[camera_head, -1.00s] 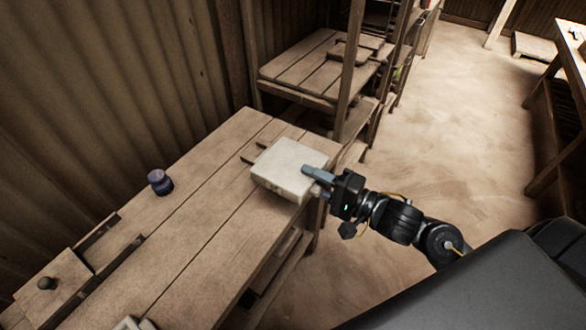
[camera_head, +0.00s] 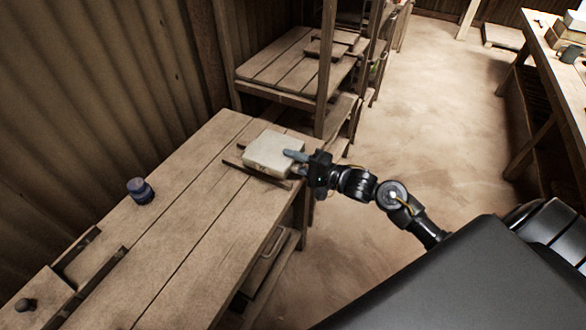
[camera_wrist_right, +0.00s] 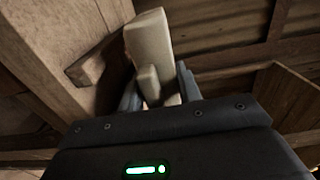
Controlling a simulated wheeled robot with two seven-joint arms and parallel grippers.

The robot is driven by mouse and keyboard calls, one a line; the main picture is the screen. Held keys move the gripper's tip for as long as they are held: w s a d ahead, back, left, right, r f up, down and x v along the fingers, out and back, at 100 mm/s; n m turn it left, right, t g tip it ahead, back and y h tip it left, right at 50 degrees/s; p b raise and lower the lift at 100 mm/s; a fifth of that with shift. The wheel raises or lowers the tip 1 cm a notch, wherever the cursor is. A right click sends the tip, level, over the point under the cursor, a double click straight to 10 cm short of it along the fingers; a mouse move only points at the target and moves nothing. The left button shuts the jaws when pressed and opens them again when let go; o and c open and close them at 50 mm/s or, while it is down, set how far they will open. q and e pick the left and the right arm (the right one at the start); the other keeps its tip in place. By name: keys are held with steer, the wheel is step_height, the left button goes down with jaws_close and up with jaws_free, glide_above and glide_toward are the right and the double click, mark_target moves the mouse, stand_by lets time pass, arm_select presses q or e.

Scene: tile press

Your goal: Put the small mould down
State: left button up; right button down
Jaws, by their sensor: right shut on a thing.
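The small mould is a pale, square block (camera_head: 270,152) at the far end of the wooden bench (camera_head: 190,215). It sits over two dark wooden strips (camera_head: 257,173) on the bench top and looks level. I cannot tell whether it touches them or hangs slightly above. My right gripper (camera_head: 297,157) comes in from the right and is shut on the mould's near side. In the right wrist view the pale mould (camera_wrist_right: 150,38) rises beyond the fingers (camera_wrist_right: 160,88), with a pale grip piece between them. My left gripper is not in view.
A dark blue jar (camera_head: 140,190) stands on the bench at left. A knobbed wooden board (camera_head: 32,308) and dark rails (camera_head: 88,285) lie at the near left. Wooden shelving (camera_head: 290,70) stands beyond the bench. The bench middle is clear. Another table (camera_head: 555,70) is at far right.

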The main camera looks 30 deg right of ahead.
steer(key=shift+w+d+f, duration=0.15)
steer(key=shift+w+f, duration=0.15)
steer(key=shift+f, duration=1.5)
steer(key=shift+f, duration=0.2)
steer(key=c, duration=1.3)
jaws_free()
steer(key=shift+o, duration=0.2)
steer(key=shift+s+r, duration=0.1)
steer(key=v, duration=1.2)
steer(key=shift+b, duration=0.4)
